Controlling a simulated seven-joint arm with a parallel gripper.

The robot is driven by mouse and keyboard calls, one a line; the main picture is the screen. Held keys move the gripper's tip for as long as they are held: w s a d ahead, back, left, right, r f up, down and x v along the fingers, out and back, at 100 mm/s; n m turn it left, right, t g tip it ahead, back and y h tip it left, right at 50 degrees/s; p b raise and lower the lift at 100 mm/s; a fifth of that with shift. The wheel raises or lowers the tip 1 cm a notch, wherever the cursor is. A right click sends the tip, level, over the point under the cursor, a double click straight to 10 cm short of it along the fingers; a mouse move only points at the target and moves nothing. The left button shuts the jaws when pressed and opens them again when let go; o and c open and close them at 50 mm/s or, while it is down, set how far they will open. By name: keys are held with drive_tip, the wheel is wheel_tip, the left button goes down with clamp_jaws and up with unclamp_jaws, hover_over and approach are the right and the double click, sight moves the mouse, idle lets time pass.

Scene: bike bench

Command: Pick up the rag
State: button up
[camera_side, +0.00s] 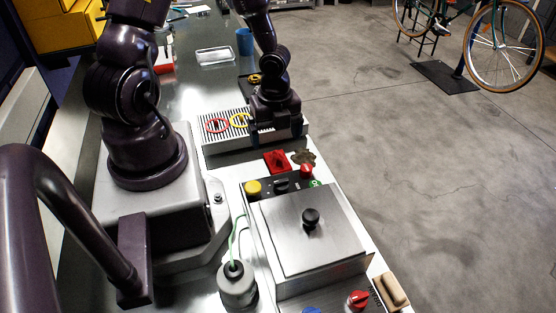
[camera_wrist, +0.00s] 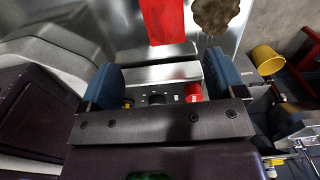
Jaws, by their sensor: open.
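A flat red cloth-like piece (camera_side: 277,161) lies on the bench just in front of my gripper in the side view. A crumpled brown piece (camera_side: 304,157) lies right of it, near the bench edge. Both also show at the top of the wrist view, the red piece (camera_wrist: 165,20) and the brown one (camera_wrist: 215,14). I cannot tell for sure which is the rag. My gripper (camera_side: 275,134) is open and points down, just behind the red piece. In the wrist view its blue fingers (camera_wrist: 163,84) stand wide apart with nothing held between them.
A metal box with a black-knobbed lid (camera_side: 305,228) stands in front, with a yellow knob (camera_side: 253,188) and red knob (camera_side: 306,171) at its back. A slotted tray (camera_side: 215,141) with red and yellow rings lies behind. A grey bottle (camera_side: 237,284) stands left of the box.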

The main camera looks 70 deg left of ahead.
sight(278, 154)
wheel_tip(278, 154, down, 2)
drive_tip(key=shift+f, duration=0.2)
drive_tip(key=f, duration=0.3)
drive_tip(key=shift+w+a+f, duration=0.3)
drive_tip(key=shift+w+f, duration=0.05)
drive_tip(key=shift+w, duration=0.05)
drive_tip(key=shift+f, duration=0.8)
drive_tip(key=c, duration=1)
drive_tip(key=shift+r, duration=0.2)
